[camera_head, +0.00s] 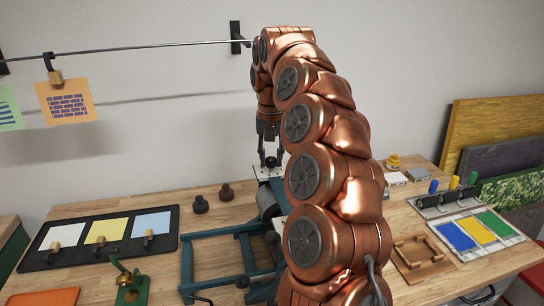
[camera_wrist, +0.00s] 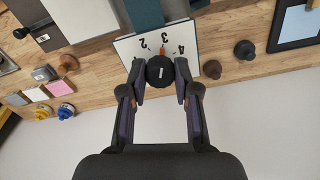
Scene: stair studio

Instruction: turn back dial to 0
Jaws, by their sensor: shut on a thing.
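The back dial is a round black knob (camera_wrist: 160,71) with a short white mark, on a white plate (camera_wrist: 125,48) in the wrist view. The digits 2, 3 and 4 show on the plate beyond the knob; the mark runs roughly in line with the 3. Whether that end is the pointer I cannot tell, and no 0 shows. My gripper (camera_wrist: 160,82) is shut on the knob, one finger on each side.
A teal frame (camera_head: 217,232) with a grey roller (camera_head: 267,201) stands below the plate. A black tray (camera_head: 170,240) with coloured cards lies further left. My arm hides much of the right middle.

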